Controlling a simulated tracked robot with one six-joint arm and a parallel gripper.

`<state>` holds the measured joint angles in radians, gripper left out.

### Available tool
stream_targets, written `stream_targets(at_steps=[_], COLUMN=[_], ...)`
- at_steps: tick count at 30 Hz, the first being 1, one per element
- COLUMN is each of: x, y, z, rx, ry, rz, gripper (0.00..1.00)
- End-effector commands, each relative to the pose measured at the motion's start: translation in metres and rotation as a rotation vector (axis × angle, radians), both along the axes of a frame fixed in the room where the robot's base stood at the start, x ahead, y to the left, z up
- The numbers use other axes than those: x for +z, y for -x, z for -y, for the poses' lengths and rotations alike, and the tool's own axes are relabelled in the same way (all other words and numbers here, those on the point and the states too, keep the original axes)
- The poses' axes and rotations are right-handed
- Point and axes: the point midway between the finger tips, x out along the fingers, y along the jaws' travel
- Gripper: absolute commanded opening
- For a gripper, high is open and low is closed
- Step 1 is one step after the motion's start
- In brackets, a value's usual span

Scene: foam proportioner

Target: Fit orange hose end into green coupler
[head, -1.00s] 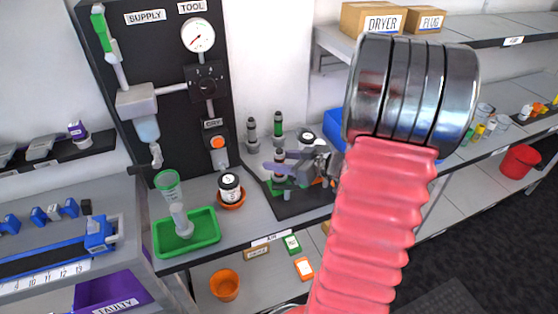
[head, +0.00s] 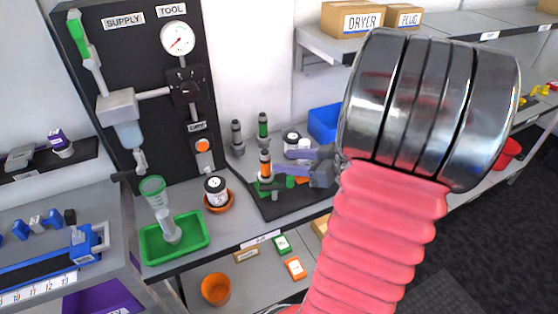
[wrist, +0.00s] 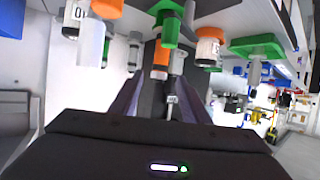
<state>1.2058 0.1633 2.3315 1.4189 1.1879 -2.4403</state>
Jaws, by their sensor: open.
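The orange hose end (head: 265,163) stands upright on the dark mat at the back of the bench, with a dark top and an orange band. The green coupler (head: 275,187) is low at its base; how deep the hose end sits in it cannot be told. My gripper (head: 283,163) is open just right of the hose end, its purple fingers pointing left at it. In the wrist view, the orange hose end (wrist: 161,58) shows ahead between the spread fingers, with the green coupler (wrist: 172,34) next to it. No finger contact is clear.
Grey-topped and green-banded posts (head: 263,126) stand close behind. A white jar (head: 215,190) in an orange dish and a green tray (head: 175,238) lie left. A blue bin (head: 324,123) stands behind. My large red arm covers the right of the head view.

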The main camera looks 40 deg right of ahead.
Motion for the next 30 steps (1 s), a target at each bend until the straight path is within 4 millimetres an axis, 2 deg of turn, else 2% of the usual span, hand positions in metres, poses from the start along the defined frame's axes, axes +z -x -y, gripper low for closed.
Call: stream_targets(at_steps=[3, 9, 30], x=[0.006, 0.01, 0.01], y=[0.013, 0.024, 0.025], z=[0.004, 0.006, 0.006], rx=[-0.001, 0.0, 0.001], ry=[0.001, 0.0, 0.0], rz=[0.001, 0.0, 0.0], gripper=[0.42, 0.42, 0.42])
